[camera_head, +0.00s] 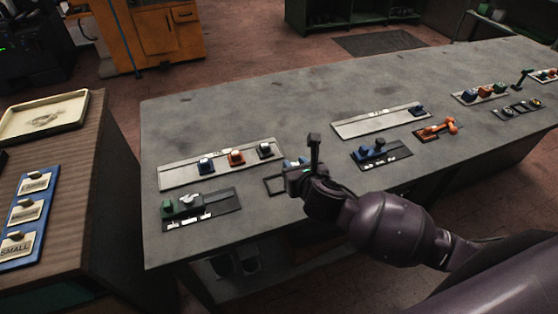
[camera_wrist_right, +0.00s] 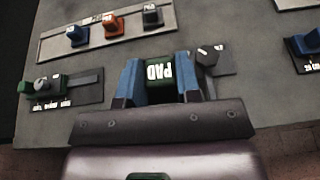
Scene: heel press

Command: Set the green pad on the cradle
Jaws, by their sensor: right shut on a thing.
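The green pad (camera_wrist_right: 160,73), marked PAD, is between the two blue fingers of my right gripper (camera_wrist_right: 158,78) in the wrist view. The gripper is shut on it. In the head view my right gripper (camera_head: 298,170) is over the near middle of the grey bench, and the pad is mostly hidden there. Whether the pad touches anything below is hard to tell. A dark frame (camera_head: 272,186) on the bench lies beside the gripper, partly covered. I cannot tell for sure which fixture is the cradle. My left gripper is not in view.
A dark plate (camera_head: 232,207) with a green fixture (camera_head: 184,206) lies left. Behind it a pale strip (camera_head: 178,176) carries blue, orange and grey blocks. A dark upright post (camera_head: 314,150) stands by the gripper. Another pale strip (camera_head: 370,122) and a blue fixture (camera_head: 368,152) lie right.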

